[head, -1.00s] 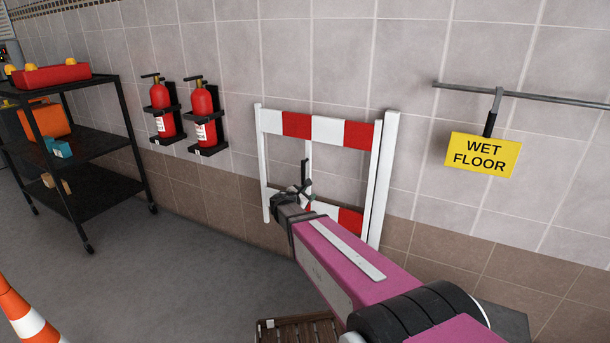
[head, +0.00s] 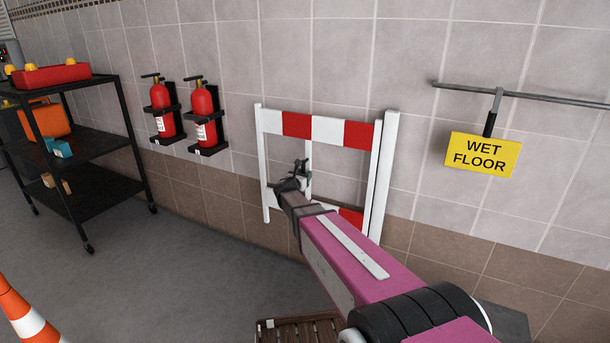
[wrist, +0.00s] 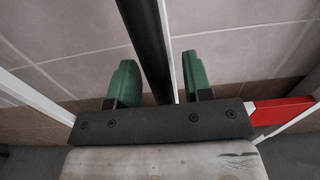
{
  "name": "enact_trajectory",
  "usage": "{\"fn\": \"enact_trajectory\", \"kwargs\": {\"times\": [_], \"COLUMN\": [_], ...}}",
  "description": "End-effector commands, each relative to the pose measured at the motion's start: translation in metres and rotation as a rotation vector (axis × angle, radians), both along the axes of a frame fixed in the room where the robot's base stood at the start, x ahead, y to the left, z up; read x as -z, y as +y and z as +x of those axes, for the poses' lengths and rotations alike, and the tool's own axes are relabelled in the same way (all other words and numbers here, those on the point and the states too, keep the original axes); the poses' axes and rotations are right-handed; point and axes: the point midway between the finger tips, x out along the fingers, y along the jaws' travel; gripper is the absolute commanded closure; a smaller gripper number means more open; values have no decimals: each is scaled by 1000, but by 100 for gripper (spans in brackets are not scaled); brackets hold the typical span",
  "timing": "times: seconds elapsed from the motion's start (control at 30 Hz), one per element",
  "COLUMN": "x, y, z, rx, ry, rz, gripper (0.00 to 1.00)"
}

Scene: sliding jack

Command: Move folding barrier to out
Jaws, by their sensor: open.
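The folding barrier (head: 328,130), with red-and-white boards and white posts, stands upright against the tiled wall in the head view. Its lower board is partly hidden behind my arm. My gripper (head: 294,178) is in front of the barrier's middle, near its thin white upright. In the wrist view my gripper (wrist: 160,80) is open, its two green fingers apart. I cannot tell whether the bar touches a finger. A red-and-white board (wrist: 280,110) shows at right.
Two red fire extinguishers (head: 204,115) hang on the wall left of the barrier. A black shelf cart (head: 95,180) stands farther left, and a traffic cone (head: 30,320) at lower left. A yellow wet floor sign (head: 483,155) hangs from a rail at right. A wooden slatted top (head: 300,330) is below my arm.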

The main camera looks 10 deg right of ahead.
Motion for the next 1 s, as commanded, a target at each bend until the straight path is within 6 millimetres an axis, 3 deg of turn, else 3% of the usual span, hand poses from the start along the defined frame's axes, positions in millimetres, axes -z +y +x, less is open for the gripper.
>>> {"fn": "enact_trajectory", "kwargs": {"times": [0.13,0.47,0.6,0.63,1.0], "x": [0,0,0,0,0], "y": [-7,-8,-8,-8,-16], "z": [10,11,11,11,4], "rx": [0,0,0,0,-17], "ry": [-1,-1,-1,-1,0], "rz": [1,1,1,1,1], "gripper": [54,54,97,100,100]}}
